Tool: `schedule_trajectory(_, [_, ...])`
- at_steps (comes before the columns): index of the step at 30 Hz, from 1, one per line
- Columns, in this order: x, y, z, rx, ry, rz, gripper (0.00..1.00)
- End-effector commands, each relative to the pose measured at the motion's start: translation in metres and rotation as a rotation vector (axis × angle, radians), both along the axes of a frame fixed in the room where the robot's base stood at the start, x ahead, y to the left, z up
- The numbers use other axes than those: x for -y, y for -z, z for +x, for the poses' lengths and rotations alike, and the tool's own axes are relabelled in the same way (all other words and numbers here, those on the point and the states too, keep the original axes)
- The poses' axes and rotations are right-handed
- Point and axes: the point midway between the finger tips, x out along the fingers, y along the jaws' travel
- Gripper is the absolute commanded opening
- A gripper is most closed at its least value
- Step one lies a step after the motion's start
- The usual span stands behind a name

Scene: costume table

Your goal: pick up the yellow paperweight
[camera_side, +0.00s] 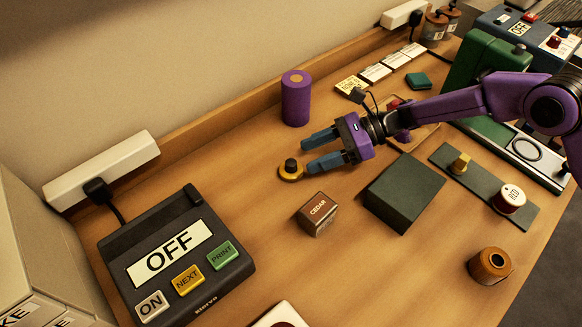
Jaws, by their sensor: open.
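The yellow paperweight (289,174) is a low round disc with a dark knob on top. It lies on the wooden table near the middle of the side view. My gripper (313,155), purple with two blue fingers, is open and reaches in from the right, low over the table. Its fingertips are close to the right side of the paperweight. The near fingertip appears to overlap or sit right beside its edge; I cannot tell if they touch. Nothing is between the fingers that I can see.
A purple cylinder (296,98) stands behind the paperweight. A brown CEDAR block (317,214) is in front, with a dark green block (404,193) to its right. A black device (177,256) with an OFF display is at left. The table is bare around the paperweight's left.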

Motion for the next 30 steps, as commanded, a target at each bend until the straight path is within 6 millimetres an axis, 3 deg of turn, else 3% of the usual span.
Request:
schedule_trajectory(7, [-0.028, 0.013, -0.008, 0.001, -0.001, 0.0, 0.58])
schedule_trajectory(16, [-0.032, 0.014, -0.009, 0.001, -0.001, 0.0, 0.58])
schedule_trajectory(17, [-0.032, 0.014, -0.009, 0.001, -0.001, 0.0, 0.51])
schedule_trajectory(21, [-0.032, 0.014, -0.009, 0.001, -0.001, 0.0, 0.06])
schedule_trajectory(22, [-0.032, 0.015, -0.01, 0.001, -0.001, 0.0, 0.0])
schedule_trajectory(30, [-0.032, 0.013, -0.009, 0.001, -0.002, 0.002, 0.0])
